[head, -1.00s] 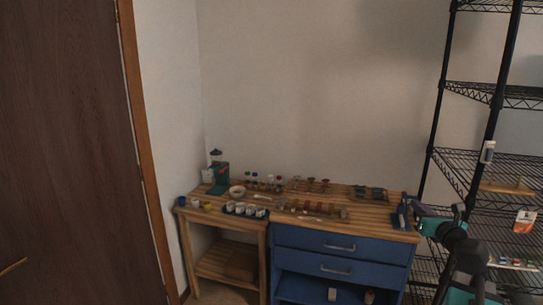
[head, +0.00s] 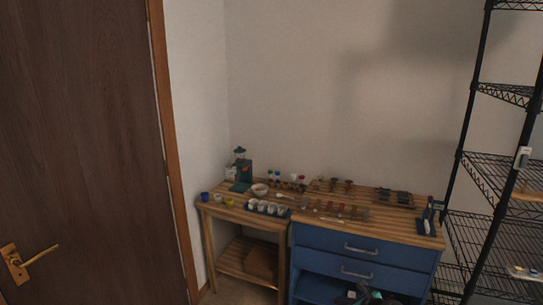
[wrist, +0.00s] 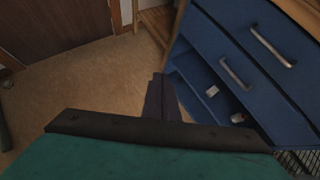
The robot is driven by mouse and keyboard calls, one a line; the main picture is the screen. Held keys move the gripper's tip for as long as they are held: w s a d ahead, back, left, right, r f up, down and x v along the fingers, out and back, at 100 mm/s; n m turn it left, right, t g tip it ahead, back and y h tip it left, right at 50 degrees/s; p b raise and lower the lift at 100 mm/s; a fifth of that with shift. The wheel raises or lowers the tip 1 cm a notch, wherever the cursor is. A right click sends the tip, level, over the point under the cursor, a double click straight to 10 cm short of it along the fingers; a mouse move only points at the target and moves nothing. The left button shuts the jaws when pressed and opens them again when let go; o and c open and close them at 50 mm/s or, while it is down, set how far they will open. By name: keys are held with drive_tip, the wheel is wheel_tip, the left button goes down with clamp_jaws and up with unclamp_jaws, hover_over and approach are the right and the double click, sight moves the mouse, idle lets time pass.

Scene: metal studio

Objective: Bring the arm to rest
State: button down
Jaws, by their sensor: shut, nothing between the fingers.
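My gripper (wrist: 162,95) shows in the wrist view as dark fingers closed together, with nothing between them. It points out over the floor, beside the open lower shelf of the blue drawer cabinet (wrist: 216,62). In the head view, dark and teal parts of my arm show low at the bottom edge, in front of the cabinet (head: 330,250). The fingers cannot be made out there.
A wooden worktop (head: 385,225) carries cups, bowls, a teal grinder (head: 242,175) and small items. A black wire rack (head: 462,150) stands at the right, a brown door (head: 75,140) at the left. Bare floor (wrist: 85,95) lies left of the cabinet.

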drive_tip(key=s+a+f+n+g, duration=0.4)
drive_tip(key=s+a+f+n, duration=0.25)
drive_tip(key=s+f, duration=0.5)
drive_tip(key=s+a+f+n+g, duration=0.45)
drive_tip(key=s+a+f, duration=0.35)
drive_tip(key=s+f, duration=0.3)
drive_tip(key=s+f+n+g+h, duration=0.1)
drive_tip(key=s+f+n+g, duration=0.1)
drive_tip(key=s+f+n, duration=0.3)
drive_tip(key=s+f+n+g+h, duration=0.1)
drive_tip(key=s+n+g, duration=0.15)
drive_tip(key=s, duration=0.45)
drive_tip(key=s+d+n+g+h, duration=0.2)
drive_tip(key=s+d+n, duration=0.4)
drive_tip(key=n, duration=0.5)
drive_tip(key=shift+s+d+r+n+h, duration=0.15)
drive_tip(key=shift+s+d+n+h, duration=0.15)
drive_tip(key=shift+d+n+h, duration=0.15)
